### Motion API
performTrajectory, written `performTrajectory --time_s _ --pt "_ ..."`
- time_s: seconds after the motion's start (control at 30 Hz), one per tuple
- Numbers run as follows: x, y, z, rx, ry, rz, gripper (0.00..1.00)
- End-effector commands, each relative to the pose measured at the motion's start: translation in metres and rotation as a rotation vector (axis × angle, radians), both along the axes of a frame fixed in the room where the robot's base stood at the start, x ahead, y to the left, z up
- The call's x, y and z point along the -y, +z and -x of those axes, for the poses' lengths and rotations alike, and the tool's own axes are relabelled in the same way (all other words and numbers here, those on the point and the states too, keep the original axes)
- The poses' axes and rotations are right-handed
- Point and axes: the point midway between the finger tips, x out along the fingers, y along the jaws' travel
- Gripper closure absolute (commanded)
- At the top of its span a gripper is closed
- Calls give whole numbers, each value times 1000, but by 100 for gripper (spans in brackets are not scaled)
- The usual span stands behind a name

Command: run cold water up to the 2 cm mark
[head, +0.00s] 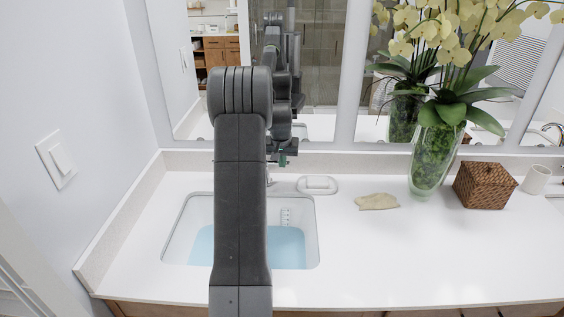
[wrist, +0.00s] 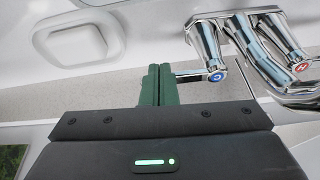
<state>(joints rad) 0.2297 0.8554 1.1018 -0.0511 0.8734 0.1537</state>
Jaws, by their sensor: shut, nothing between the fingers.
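The white basin (head: 171,246) holds pale blue water (head: 285,245). A marked scale (head: 286,217) is on its back wall; its numbers and the exact level are too small to read. In the wrist view, the chrome cold handle (wrist: 205,42) has a blue C cap, and its thin lever (wrist: 188,76) points left. My gripper (wrist: 159,74) has its green fingers shut and empty, just left of the lever tip; I cannot tell whether they touch. The hot handle (wrist: 284,38) with a red H and the spout (wrist: 295,95) are to the right. The spout's outlet is not visible.
A soap dish (head: 318,185) sits behind the basin. A folded cloth (head: 377,202), a glass vase of orchids (head: 430,165), a wicker box (head: 484,186) and a white cup (head: 536,179) stand to the right. The mirror is close behind the counter. The front right counter is clear.

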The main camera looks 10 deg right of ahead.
Motion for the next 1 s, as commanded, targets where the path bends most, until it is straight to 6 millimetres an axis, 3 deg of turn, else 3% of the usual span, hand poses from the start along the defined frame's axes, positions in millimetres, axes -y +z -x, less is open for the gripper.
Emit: performTrajectory --time_s 0.17,0.4,0.6,1.0 --pt "-2 17 4 1 0 0 100" --pt "-7 63 18 2 2 0 100" --pt "-10 89 27 0 3 0 100" --pt "-11 95 30 0 3 0 100"
